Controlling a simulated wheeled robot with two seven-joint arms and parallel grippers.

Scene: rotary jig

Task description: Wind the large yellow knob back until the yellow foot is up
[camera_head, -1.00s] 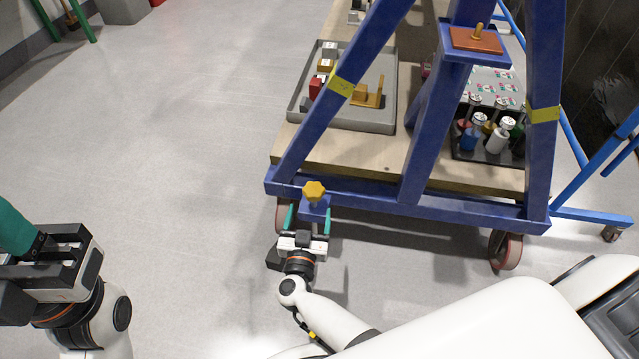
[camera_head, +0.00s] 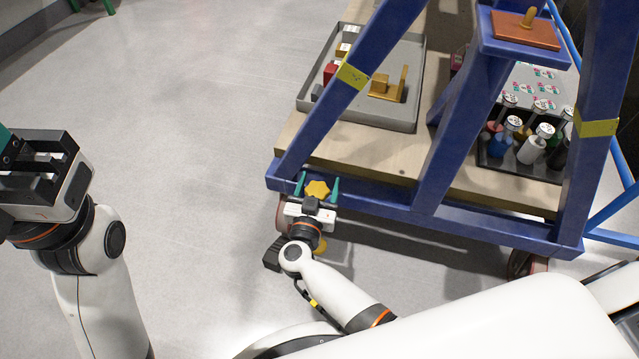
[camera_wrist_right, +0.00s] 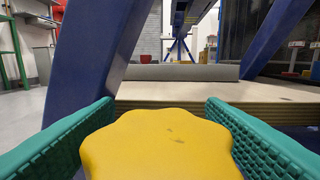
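The large yellow knob (camera_head: 317,190) has a lobed rim and sits at the near left corner of the blue frame. It fills the lower middle of the right wrist view (camera_wrist_right: 160,148). My right gripper (camera_head: 318,187) is open, with one teal finger on each side of the knob; I cannot tell whether they touch it. A yellow piece, apparently the yellow foot (camera_head: 320,245), shows low beside my right wrist. It is partly hidden, and its height off the floor is unclear. My left gripper (camera_head: 8,148) is at the left edge, its fingers mostly out of view.
The blue frame (camera_head: 430,212) stands on wheels and carries a wooden deck (camera_head: 365,160). On the deck are a grey tray (camera_head: 415,85) with small blocks and a black rack (camera_head: 510,168) with bottles. The floor to the left is clear.

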